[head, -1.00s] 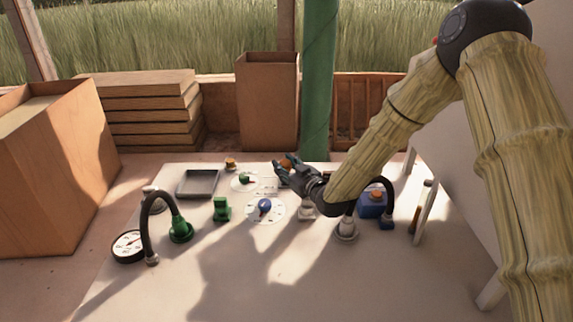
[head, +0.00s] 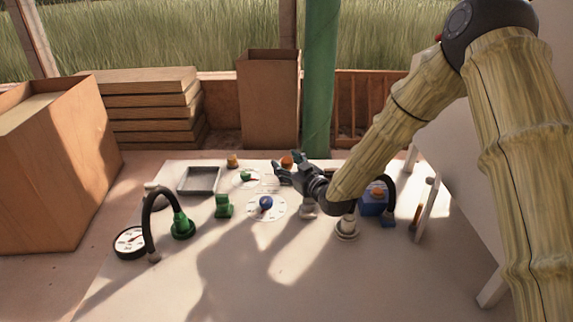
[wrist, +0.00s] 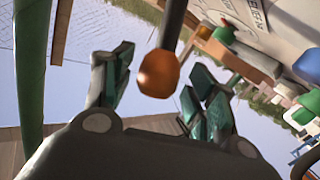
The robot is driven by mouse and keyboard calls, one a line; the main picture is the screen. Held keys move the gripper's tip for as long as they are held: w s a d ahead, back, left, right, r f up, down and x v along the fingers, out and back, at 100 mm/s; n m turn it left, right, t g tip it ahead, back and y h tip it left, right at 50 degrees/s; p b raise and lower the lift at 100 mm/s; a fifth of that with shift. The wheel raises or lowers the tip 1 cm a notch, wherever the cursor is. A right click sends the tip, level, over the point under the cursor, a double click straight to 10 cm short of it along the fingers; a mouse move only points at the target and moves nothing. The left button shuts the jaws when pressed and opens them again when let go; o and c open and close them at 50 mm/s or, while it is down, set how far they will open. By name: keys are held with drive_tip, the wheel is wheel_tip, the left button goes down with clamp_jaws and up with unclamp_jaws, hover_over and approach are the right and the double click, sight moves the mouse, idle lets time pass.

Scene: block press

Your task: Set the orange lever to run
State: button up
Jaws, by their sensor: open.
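The orange lever's round knob (head: 287,161) shows just beyond my gripper (head: 284,174) at the back of the table. In the wrist view the orange knob (wrist: 158,74) sits on a dark rod and lies between the spread fingers of my gripper (wrist: 160,88). The fingers are apart, with visible space on both sides of the knob. Whether any finger touches it I cannot tell. The lever's base and its run marking are not readable; my gripper hides part of that area in the head view.
A green dial knob (head: 247,176) and a blue dial knob (head: 266,202) stand left of my gripper. A grey tray (head: 199,191) lies further left. A blue box (head: 371,207) with an orange button and a black hose is at right.

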drive_tip(key=v, duration=0.7)
